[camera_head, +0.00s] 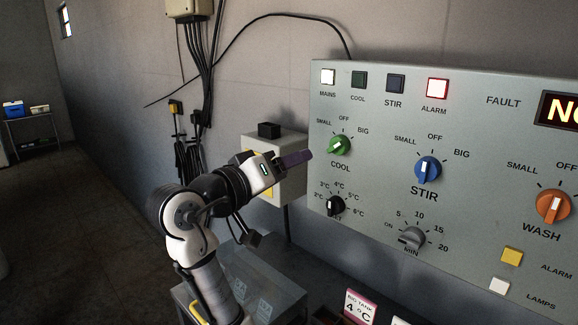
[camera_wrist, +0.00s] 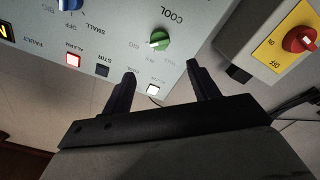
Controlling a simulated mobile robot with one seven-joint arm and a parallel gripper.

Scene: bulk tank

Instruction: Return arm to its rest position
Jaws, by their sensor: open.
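My gripper (camera_head: 298,158) is stretched out in front of the control panel's left edge in the head view, beside the green COOL knob (camera_head: 339,145). In the wrist view my gripper (camera_wrist: 161,70) shows two dark fingers spread apart with nothing between them. The green knob (camera_wrist: 158,40) lies beyond the fingertips there, and no finger is seen gripping it. The grey control panel (camera_head: 470,110) also carries a blue STIR knob (camera_head: 428,169) with its mark at about OFF, and an orange WASH knob (camera_head: 553,206).
A grey switch box (camera_head: 290,185) stands on the wall behind my gripper. Its red knob (camera_wrist: 299,39) on yellow shows in the wrist view. The red ALARM lamp (camera_head: 437,88) and white MAINS lamp (camera_head: 328,76) look lit. Cables (camera_head: 200,70) hang left; floor there is clear.

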